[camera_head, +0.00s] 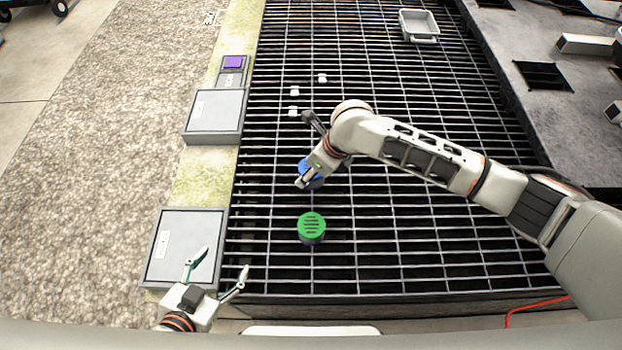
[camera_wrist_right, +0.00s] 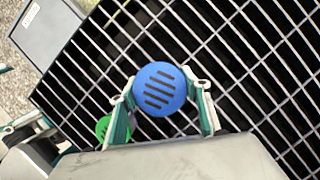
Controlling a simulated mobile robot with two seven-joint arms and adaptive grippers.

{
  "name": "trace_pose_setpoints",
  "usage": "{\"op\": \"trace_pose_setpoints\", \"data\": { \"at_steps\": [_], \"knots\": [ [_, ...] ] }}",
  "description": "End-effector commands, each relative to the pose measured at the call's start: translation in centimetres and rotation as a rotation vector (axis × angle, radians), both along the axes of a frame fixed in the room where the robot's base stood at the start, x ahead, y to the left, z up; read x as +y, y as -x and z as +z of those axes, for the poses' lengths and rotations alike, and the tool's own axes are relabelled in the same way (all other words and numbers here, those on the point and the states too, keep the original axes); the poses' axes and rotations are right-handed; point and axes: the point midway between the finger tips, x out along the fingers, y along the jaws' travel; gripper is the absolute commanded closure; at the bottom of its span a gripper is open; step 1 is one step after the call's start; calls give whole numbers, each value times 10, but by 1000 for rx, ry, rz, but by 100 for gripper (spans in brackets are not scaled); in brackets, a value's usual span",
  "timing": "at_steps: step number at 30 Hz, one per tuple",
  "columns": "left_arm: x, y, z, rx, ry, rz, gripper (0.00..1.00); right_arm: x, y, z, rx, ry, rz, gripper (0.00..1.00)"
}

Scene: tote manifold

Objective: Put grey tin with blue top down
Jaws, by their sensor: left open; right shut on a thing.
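The tin with the blue top (camera_head: 313,181) is over the dark grating, partly hidden by my right gripper in the head view. In the right wrist view its round slotted blue top (camera_wrist_right: 160,89) sits between the two fingers. My right gripper (camera_head: 303,182) is shut on it. I cannot tell whether the tin touches the grating. My left gripper (camera_head: 220,268) is open and empty at the lower left, near a grey box. A tin with a green top (camera_head: 311,225) stands on the grating just below the blue one; its green top also shows in the right wrist view (camera_wrist_right: 102,127).
The grating (camera_head: 400,262) has free room around the tins. Several small white blocks (camera_head: 294,91) lie further back. Grey boxes (camera_head: 183,250) (camera_head: 215,112) and a purple-topped item (camera_head: 233,63) line the left edge. A grey tray (camera_head: 419,24) is at the back.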

Motion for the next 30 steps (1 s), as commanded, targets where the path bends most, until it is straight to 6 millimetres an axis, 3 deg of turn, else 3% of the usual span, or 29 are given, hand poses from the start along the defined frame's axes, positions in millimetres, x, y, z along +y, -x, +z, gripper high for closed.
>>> {"op": "trace_pose_setpoints", "data": {
  "at_steps": [4,9,15,21,22,24,30],
  "knots": [
    [0,7,-11,20,0,0,34,0,3,-28,11,0,-2,76],
    [-2,6,-9,16,7,-1,34,0,3,-54,11,-1,-2,76],
    [-4,-6,3,-14,11,-2,34,0,1,-52,1,0,0,80],
    [-4,-6,1,-12,11,-1,34,0,1,-56,3,0,0,80],
    [-4,-6,1,-13,12,-2,34,0,1,-57,4,1,0,50],
    [-4,-5,1,-12,11,-1,34,0,1,-56,2,1,-1,36],
    [-4,-3,-1,-6,12,-1,34,0,1,-55,2,1,-1,36]
  ]
}}
